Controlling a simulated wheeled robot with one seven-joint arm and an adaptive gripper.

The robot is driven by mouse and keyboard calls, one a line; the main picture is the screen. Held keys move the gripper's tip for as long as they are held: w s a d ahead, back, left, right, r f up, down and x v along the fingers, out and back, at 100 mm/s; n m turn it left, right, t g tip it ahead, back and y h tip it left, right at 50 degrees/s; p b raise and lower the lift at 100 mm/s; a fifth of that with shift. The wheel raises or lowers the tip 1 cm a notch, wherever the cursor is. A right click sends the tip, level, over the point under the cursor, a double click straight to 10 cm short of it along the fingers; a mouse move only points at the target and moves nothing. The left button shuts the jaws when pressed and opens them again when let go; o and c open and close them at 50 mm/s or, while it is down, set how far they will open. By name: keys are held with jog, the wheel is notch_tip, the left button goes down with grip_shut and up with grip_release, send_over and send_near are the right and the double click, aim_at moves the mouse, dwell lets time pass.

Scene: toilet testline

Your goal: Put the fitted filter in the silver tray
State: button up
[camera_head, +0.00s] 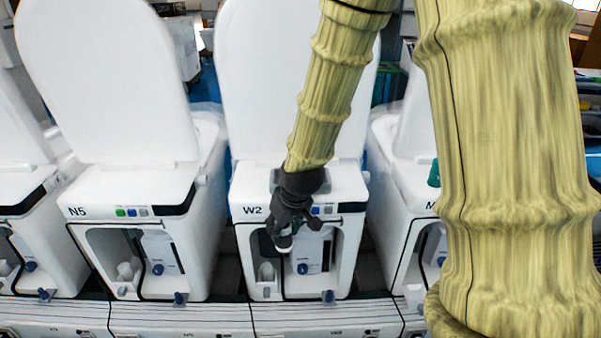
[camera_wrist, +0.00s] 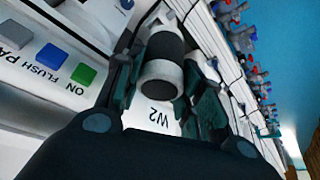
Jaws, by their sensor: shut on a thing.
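My gripper (camera_head: 284,232) is in front of the unit marked W2 (camera_head: 253,210), at the upper opening of its front recess. It is shut on a short white-and-dark cylinder, which appears to be the filter (camera_wrist: 160,82). In the wrist view the cylinder sits between both dark fingers, with the W2 label beyond it. In the head view only a small white part of the filter (camera_head: 284,242) shows below the fingers. I cannot tell whether it is clear of the unit. I see no silver tray in either view.
W2's recess holds a white fitting (camera_head: 267,272) and a blue knob (camera_head: 302,268). Unit N5 (camera_head: 78,211) stands to the left, another unit (camera_head: 400,195) to the right. Raised white lids (camera_head: 105,80) stand behind. My arm covers much of the right side.

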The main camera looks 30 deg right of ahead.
jog(key=s+d+r+p, duration=0.2)
jog(key=d+r+p, duration=0.1)
jog(key=r, duration=0.5)
jog(key=s+d+r+p, duration=0.2)
jog(key=s+r+p, duration=0.1)
jog(key=r, duration=0.4)
jog(key=shift+w+d+f+p, duration=0.85)
jog(key=shift+w+d, duration=0.25)
jog(key=shift+w, duration=1.4)
jog(key=shift+w+d+f+p, duration=0.75)
jog(key=shift+w+d+p, duration=0.3)
jog(key=shift+w, duration=1.4)
jog(key=shift+w+d+f+p, duration=0.85)
jog(key=shift+w+d, duration=0.3)
jog(key=shift+w, duration=1.35)
jog(key=shift+s, duration=0.1)
jog(key=o, duration=1)
jog(key=shift+f, duration=0.1)
jog(key=shift+b+v, duration=1.7)
jog(key=shift+v, duration=4.45)
